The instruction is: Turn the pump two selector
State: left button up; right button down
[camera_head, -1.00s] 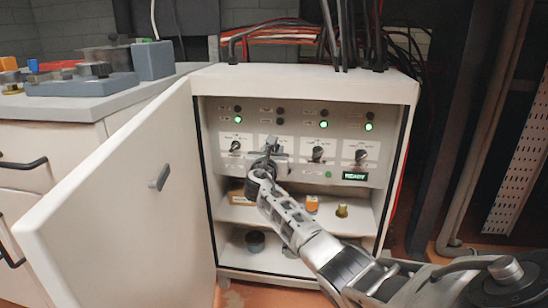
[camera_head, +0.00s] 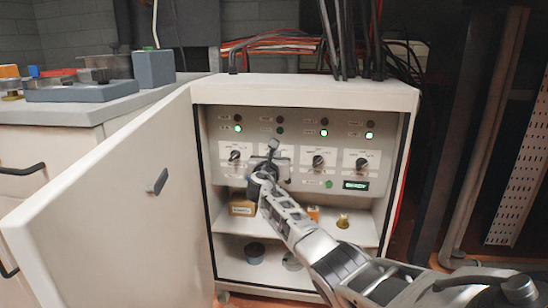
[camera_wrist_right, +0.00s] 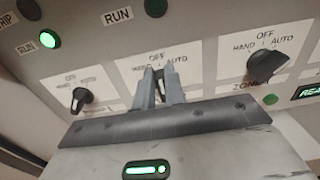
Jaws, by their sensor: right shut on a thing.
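The pump two selector (camera_wrist_right: 159,88) is a small dark knob with a white mark, second from the left on the white panel. In the wrist view it sits between the two fingers of my right gripper (camera_wrist_right: 158,90), which is shut on it. The fingers hide its sides; its exact setting is hard to tell. Its plate reads OFF above and AUTO at right. In the head view my right gripper (camera_head: 271,150) is at the panel and covers the knob. The pump two RUN lamp (camera_wrist_right: 155,8) looks dark. My left gripper is not in view.
The first selector (camera_head: 235,155), third selector (camera_head: 318,161) and fourth selector (camera_head: 362,163) stand close beside. The cabinet door (camera_head: 115,205) is open at left. A READY display (camera_head: 355,185) glows green.

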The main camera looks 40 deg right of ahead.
jog(key=shift+m, duration=0.3)
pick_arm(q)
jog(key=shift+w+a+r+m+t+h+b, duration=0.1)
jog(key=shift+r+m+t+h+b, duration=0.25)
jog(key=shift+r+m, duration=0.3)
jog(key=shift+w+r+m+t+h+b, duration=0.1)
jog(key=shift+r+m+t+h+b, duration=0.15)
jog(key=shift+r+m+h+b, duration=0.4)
pick_arm(e)
jog(key=shift+s+d+f+m, duration=0.1)
jog(key=shift+s+d+m, duration=0.05)
jog(key=shift+m, duration=1.3)
jog(key=shift+s+d+f+m, duration=0.1)
jog(key=shift+s+d+m, duration=0.1)
jog(key=shift+m, duration=1.2)
jog(key=shift+s+d+f+m, duration=0.1)
jog(key=shift+s+m, duration=0.05)
jog(key=shift+m, duration=1.3)
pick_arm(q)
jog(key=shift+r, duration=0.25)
pick_arm(e)
jog(key=c, duration=1.5)
grip_release()
jog(key=shift+o, duration=0.2)
